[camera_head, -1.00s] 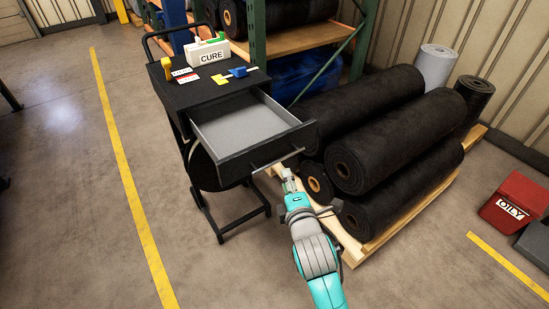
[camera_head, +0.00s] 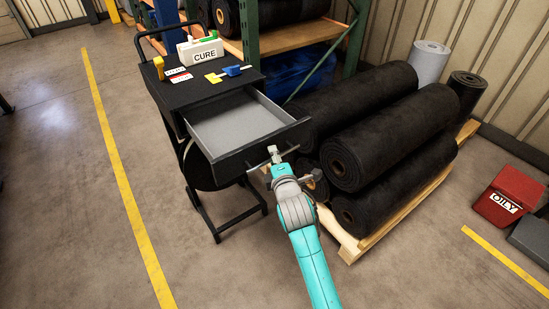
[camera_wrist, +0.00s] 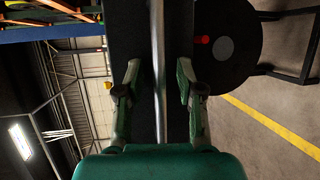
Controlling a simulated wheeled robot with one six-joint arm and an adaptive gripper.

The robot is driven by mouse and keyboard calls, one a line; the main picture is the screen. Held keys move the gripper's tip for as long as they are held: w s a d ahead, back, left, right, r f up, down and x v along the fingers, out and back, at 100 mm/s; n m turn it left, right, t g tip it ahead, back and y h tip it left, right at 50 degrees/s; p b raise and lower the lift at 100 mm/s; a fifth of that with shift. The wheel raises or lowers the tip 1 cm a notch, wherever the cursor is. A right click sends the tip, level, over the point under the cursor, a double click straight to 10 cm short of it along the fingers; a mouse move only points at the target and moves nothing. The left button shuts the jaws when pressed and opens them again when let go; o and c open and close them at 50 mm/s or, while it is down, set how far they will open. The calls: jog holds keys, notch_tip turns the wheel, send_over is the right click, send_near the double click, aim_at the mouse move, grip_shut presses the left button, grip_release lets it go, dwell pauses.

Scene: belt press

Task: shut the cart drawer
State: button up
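The black cart (camera_head: 185,95) stands left of centre, and its drawer (camera_head: 228,130) is pulled well out, with a bare grey inside. The drawer's bar handle (camera_head: 256,163) runs along the black front panel (camera_wrist: 125,30). My gripper (camera_head: 274,155) is at the right part of the handle, in front of the panel. In the wrist view my gripper (camera_wrist: 160,80) is open, with one finger on each side of the handle (camera_wrist: 158,60). Gaps show between the fingers and the bar. Whether the fingertips touch the panel cannot be told.
A CURE box (camera_head: 201,52) and small coloured items lie on the cart top. Black rolls (camera_head: 375,130) on a wooden pallet (camera_head: 365,245) stand close right of my arm. A red OILY bin (camera_head: 510,195) is far right. The floor left of the cart is clear.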

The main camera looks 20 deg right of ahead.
grip_shut()
